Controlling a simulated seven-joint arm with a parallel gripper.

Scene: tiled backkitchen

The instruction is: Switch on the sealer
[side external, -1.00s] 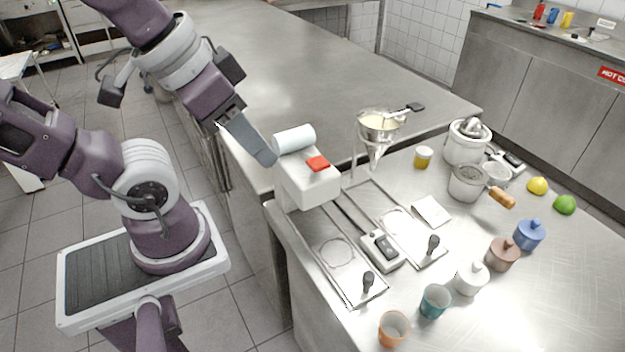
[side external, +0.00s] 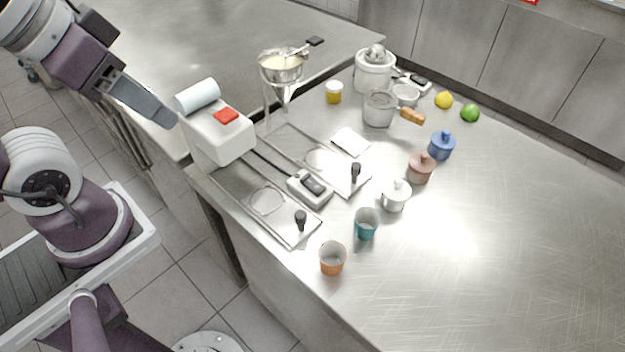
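The sealer, a white box-shaped machine (side external: 222,142), stands at the left corner of the steel table. A pale film roll (side external: 197,97) lies on its upper left, and a red button or switch (side external: 226,115) sits on top. A small grey-white box with a dark rocker switch (side external: 311,188) lies between the two plates in front of it; whether it belongs to the sealer is unclear. My gripper (side external: 170,120) is left of the sealer, beside the roll, pointing down and right. Its fingers overlap from this side, so the gap is hidden. Nothing shows in its grip.
Two flat plates with dark knobs (side external: 301,222) extend in front of the sealer. A funnel on a stand (side external: 281,70) rises behind. Cups (side external: 333,259), lidded jars (side external: 421,168), a pot (side external: 379,108) and fruit (side external: 470,113) stand to the right. The right front tabletop is clear.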

